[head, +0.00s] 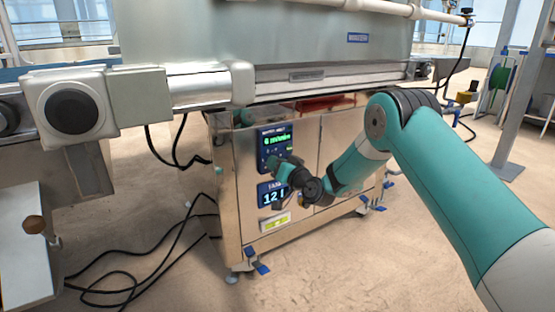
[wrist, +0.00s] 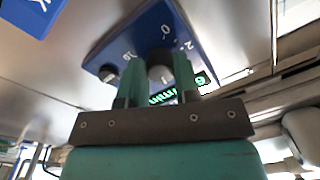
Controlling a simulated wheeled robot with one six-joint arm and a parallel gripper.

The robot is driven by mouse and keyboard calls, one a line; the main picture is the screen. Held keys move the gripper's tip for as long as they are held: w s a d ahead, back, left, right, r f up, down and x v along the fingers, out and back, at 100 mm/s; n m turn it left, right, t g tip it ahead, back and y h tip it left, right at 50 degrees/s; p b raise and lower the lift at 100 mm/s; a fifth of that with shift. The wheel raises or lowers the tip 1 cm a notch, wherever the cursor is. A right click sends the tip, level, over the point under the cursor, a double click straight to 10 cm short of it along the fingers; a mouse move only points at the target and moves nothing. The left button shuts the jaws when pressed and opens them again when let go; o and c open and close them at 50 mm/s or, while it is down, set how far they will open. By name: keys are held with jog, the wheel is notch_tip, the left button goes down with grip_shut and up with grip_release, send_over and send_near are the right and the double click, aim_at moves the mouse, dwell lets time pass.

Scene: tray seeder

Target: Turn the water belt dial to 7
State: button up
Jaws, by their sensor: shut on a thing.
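The dial panel (head: 276,147) is a dark blue plate on the front of the metal cabinet, with a green display (head: 278,139) at its top. The display seems to read 6, with small blurred text beside it. My gripper (head: 281,166) reaches the panel's lower part and hides the dials in the head view. The held dial's pointer cannot be made out.
The conveyor rail (head: 300,86) runs above the cabinet (head: 235,190). Black cables (head: 125,275) lie on the floor at left. The floor in front is clear.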

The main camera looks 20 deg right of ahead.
jog(key=shift+m+p, duration=2.75)
jog(key=shift+m, duration=1.15)
jog(key=o, duration=0.9)
jog(key=shift+s, duration=0.1)
